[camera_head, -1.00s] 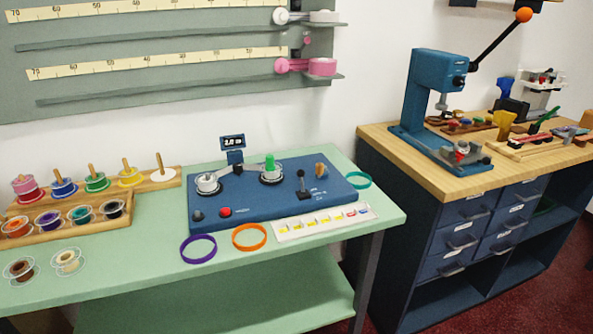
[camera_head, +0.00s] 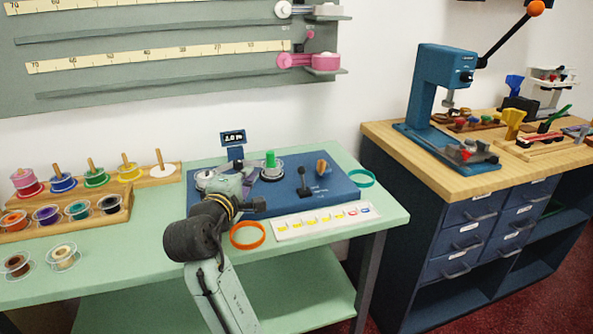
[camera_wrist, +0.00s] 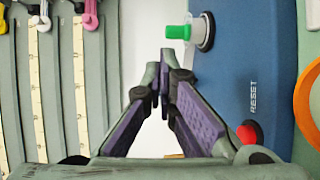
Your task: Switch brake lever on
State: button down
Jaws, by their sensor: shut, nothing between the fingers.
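The blue winding machine (camera_head: 330,192) sits on the green table. A small black lever with a round knob (camera_head: 304,180), which looks like the brake lever, stands roughly upright on its right part. The lever is not visible in the wrist view. My gripper (camera_head: 246,174) is over the left-middle of the machine, left of the lever and apart from it. In the wrist view my gripper (camera_wrist: 164,65) has its fingertips together, with nothing between them. That view also shows the machine's blue top (camera_wrist: 250,60), a red button (camera_wrist: 246,132) by the RESET label and a green peg (camera_wrist: 178,32).
A tan knob (camera_head: 321,167) is right of the lever. A small display (camera_head: 233,138) rises behind the machine. An orange ring (camera_head: 247,236), a label strip (camera_head: 320,222) and a teal ring (camera_head: 361,178) lie around it. Spool racks (camera_head: 100,217) stand left.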

aim_at(302, 178)
jog(key=shift+g+h, duration=0.8)
jog(key=shift+h, duration=0.1)
jog(key=d+f, duration=0.1)
jog(key=d, duration=0.2)
jog(key=d+f, duration=0.1)
jog(key=d, duration=0.1)
jog(key=shift+w+f, duration=0.2)
jog(key=shift+f, duration=0.1)
jog(key=p+x, duration=0.2)
jog(key=x, duration=0.8)
jog(key=shift+s+m+b, duration=0.1)
jog(key=shift+m+b, duration=0.2)
jog(key=shift+b, duration=0.05)
